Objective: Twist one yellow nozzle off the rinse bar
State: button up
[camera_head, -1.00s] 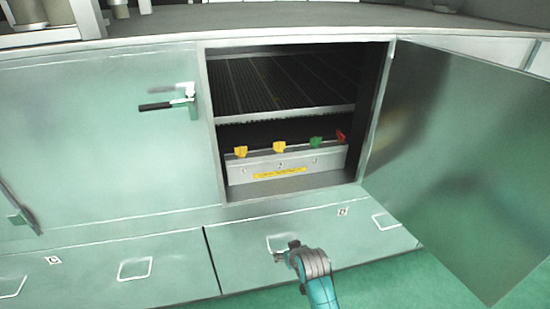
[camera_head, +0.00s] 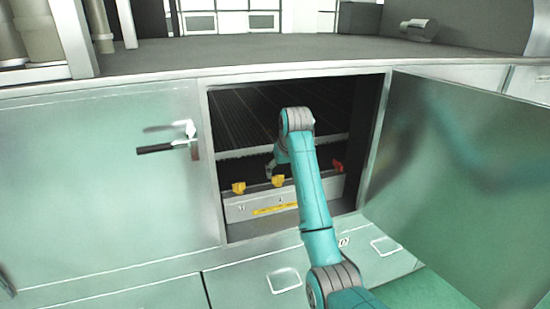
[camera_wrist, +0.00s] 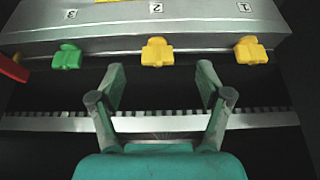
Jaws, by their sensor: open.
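The rinse bar (camera_head: 240,212) is a grey bar inside the open cabinet, with two yellow nozzles along its top. The left yellow nozzle (camera_head: 238,188) shows in the wrist view at the right (camera_wrist: 250,53), by mark 1. The second yellow nozzle (camera_head: 278,181) is at the middle of the wrist view (camera_wrist: 157,52), by mark 2. My gripper (camera_wrist: 160,75) is open and empty. Its fingertips are spread either side of the line to the second nozzle, just short of it. In the head view only a small part of my gripper (camera_head: 270,168) shows above the bar.
A green nozzle (camera_wrist: 67,57) sits by mark 3; my arm hides it in the head view. A red nozzle (camera_head: 338,166) is at the right end. A rack edge (camera_wrist: 265,119) crosses above the bar. The open door (camera_head: 460,180) stands right; the cabinet frame (camera_head: 212,160) bounds the opening.

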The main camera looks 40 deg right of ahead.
aim_at(279, 176)
jog(key=w+f, duration=0.1)
jog(key=f, duration=0.1)
jog(key=w+d+f, duration=0.1)
jog(key=w+f, duration=0.2)
jog(key=f, duration=0.1)
jog(key=shift+w+d, duration=0.25)
jog(key=shift+d, duration=0.1)
dwell(0.4)
jog(key=c, duration=1.2)
jog(key=n+y, duration=0.2)
jog(key=n, duration=0.2)
jog(key=shift+n, duration=0.4)
jog(key=shift+c, duration=0.2)
jog(key=shift+n+y, duration=0.3)
jog(key=shift+n, duration=0.5)
